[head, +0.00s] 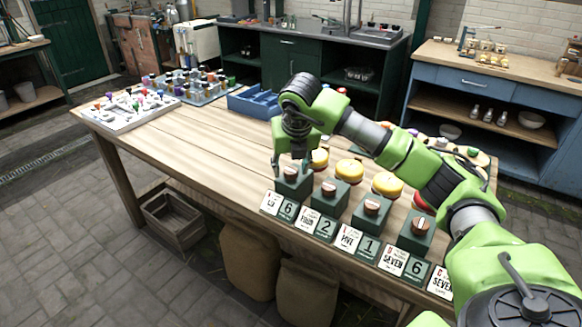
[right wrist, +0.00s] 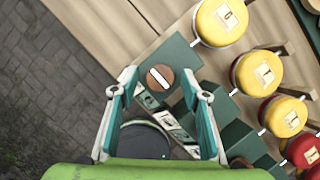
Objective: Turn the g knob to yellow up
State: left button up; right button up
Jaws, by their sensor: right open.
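The knob at the left end of the row (head: 291,173), which I take to be the g knob, is a round brown wooden dial on a dark green box. Its card is too small to read surely. The dial also shows in the right wrist view (right wrist: 159,82), with a white bar slanting across its face. My right gripper (head: 290,166) is over this box, pointing down. In the right wrist view its open fingers (right wrist: 158,72) stand either side of the dial, with gaps visible between. I cannot tell how low the tips are. My left gripper is not in view.
Similar knob boxes (head: 329,188) continue to the right along the table's front edge, with number cards before them. Yellow drums (head: 349,169) and a red drum (right wrist: 285,117) stand behind. A blue tray (head: 254,103) and parts board (head: 125,108) lie left; the table's middle is clear.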

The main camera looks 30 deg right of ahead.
jog(key=v, duration=1.2)
jog(key=shift+a+f, duration=0.1)
jog(key=shift+f, duration=0.05)
